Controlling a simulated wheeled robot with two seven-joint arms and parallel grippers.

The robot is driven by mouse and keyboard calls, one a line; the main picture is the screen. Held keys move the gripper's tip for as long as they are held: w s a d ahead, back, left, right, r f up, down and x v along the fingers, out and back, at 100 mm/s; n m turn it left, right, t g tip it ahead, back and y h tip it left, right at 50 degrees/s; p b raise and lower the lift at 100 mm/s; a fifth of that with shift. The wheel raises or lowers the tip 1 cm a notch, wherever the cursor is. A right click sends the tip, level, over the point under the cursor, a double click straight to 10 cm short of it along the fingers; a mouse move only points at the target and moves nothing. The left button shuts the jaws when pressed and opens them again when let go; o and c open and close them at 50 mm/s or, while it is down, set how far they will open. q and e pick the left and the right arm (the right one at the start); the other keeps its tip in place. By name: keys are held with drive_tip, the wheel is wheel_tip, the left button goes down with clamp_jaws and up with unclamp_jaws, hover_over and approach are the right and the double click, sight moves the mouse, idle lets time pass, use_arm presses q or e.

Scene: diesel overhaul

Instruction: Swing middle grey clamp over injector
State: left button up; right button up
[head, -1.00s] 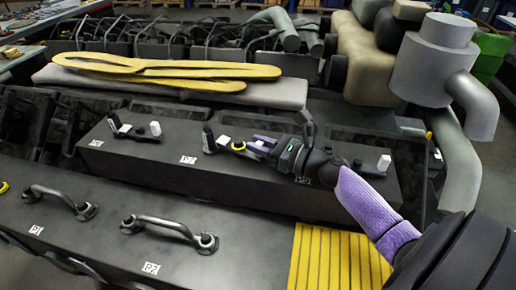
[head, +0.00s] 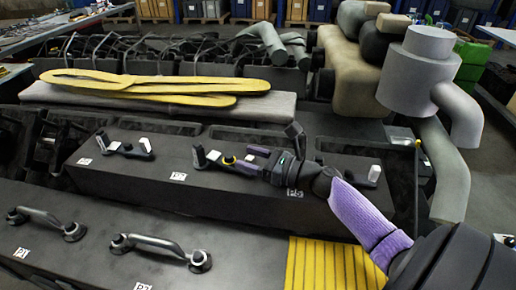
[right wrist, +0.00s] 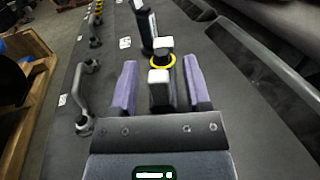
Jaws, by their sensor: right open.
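My right gripper (head: 248,159) is open over the dark block, at the middle station. In the right wrist view its purple fingers (right wrist: 160,88) stand either side of a dark clamp bar with a pale grey block (right wrist: 159,84) on it, with gaps on both sides. A yellow ring (right wrist: 163,62), likely on the injector, lies just beyond that block and also shows in the head view (head: 229,160). A second pale block (right wrist: 163,45) is past the ring. A dark upright post (head: 199,156) stands left of it. Contact cannot be told. My left gripper is not in view.
A similar clamp station (head: 126,149) is to the left and another pale-ended one (head: 373,175) to the right. Grey handles (head: 160,247) stand on the nearer cover. A yellow ribbed mat (head: 335,265) is at the front. Yellow straps (head: 150,82) lie behind on a grey pad.

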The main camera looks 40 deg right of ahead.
drive_tip(key=v, duration=0.9)
drive_tip(key=shift+s+d, duration=0.15)
drive_tip(key=shift+s, duration=0.2)
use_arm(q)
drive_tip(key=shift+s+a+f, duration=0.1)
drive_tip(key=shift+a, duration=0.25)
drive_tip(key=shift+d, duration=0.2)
